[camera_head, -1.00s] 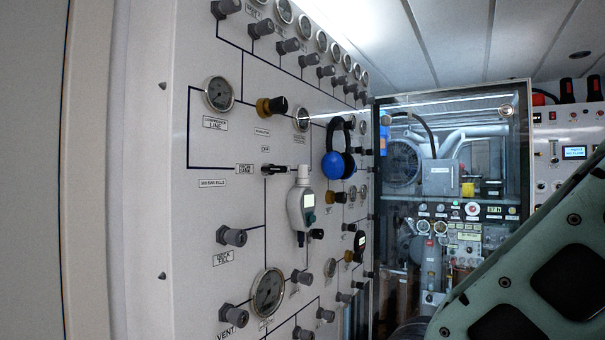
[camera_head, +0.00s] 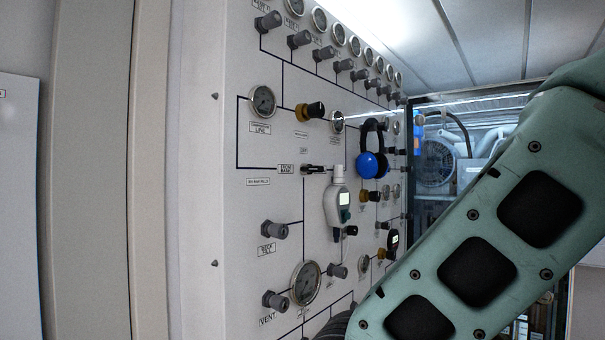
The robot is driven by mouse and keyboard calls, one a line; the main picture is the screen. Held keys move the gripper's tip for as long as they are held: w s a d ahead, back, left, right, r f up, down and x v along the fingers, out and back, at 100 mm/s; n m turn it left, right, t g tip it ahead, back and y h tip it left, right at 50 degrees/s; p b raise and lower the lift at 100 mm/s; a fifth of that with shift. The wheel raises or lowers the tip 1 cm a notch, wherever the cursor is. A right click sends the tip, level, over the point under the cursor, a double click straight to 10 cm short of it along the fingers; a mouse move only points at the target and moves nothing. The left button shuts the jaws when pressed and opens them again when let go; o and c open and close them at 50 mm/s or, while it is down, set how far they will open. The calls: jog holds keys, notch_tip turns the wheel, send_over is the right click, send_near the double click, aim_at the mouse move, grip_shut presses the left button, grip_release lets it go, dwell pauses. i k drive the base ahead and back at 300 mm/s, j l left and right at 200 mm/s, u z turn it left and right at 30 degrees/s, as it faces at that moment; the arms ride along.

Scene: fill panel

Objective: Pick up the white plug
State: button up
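I cannot make out anything that is clearly a white plug. A whitish handheld device (camera_head: 338,206) with a small screen and a pale top hangs on the panel (camera_head: 210,160), below a black lever. Whether this is the white plug I cannot tell. My green arm link crosses the lower right of the head view, and my gripper is outside the picture.
The upright panel carries gauges, such as a large gauge (camera_head: 305,283), and several grey knobs. Blue-and-black earmuffs (camera_head: 372,164) hang right of the device. A glass-fronted cabinet (camera_head: 437,165) stands behind, partly hidden by my arm.

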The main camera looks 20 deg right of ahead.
aim_at(338, 170)
jog(key=i+l+u, duration=0.1)
jog(key=l+u, duration=0.3)
jog(key=l, duration=0.25)
jog(key=l+u, duration=0.35)
jog(key=l, duration=0.3)
